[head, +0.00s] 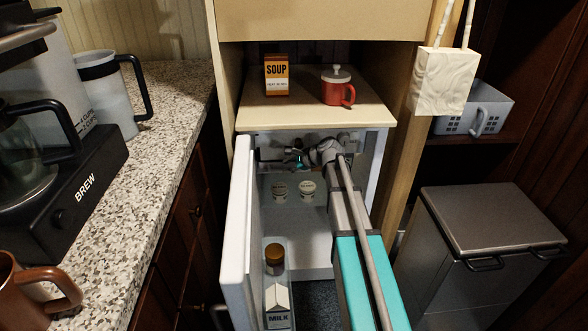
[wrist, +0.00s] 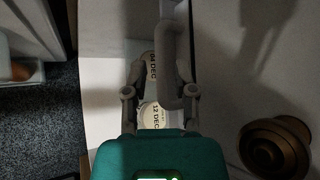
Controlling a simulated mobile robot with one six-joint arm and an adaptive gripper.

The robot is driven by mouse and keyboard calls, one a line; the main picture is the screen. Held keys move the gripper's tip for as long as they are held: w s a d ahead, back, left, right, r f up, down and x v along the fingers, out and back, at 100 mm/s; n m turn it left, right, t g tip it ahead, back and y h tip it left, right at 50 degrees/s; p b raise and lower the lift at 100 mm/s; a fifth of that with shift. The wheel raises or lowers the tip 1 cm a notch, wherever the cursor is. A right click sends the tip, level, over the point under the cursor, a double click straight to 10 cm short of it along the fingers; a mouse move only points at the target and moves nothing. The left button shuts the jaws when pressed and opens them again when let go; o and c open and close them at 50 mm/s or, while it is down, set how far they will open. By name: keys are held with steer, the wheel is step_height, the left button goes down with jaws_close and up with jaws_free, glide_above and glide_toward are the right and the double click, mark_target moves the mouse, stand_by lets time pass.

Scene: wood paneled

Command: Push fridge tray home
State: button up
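The fridge (head: 384,150) stands open under a shelf. Its pale inside holds two round-lidded pots, one on the left (head: 279,190) and one on the right (head: 307,190). In the wrist view their lids read "04 DEC" (wrist: 150,66) and "12 DEC" (wrist: 156,116). I cannot clearly make out the tray's edges. My gripper (head: 298,157) is inside the upper fridge, above and behind the pots in the head view. In the wrist view its fingers (wrist: 160,75) are apart, with a grey bent bar (wrist: 168,50) between them; I cannot tell what the bar belongs to or whether they touch it.
The open fridge door (head: 240,230) stands left, with a milk carton (head: 278,305) and a brown-capped jar (head: 274,258) in its rack. A soup box (head: 277,76) and red mug (head: 338,90) sit above the fridge. A bin (head: 490,225) stands right.

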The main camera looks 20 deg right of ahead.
mark_target(276, 170)
steer(key=shift+b+x, duration=1.45)
steer(key=shift+x, duration=1.6)
jaws_close()
steer(key=shift+o, duration=1.6)
jaws_free()
steer(key=shift+s, duration=0.1)
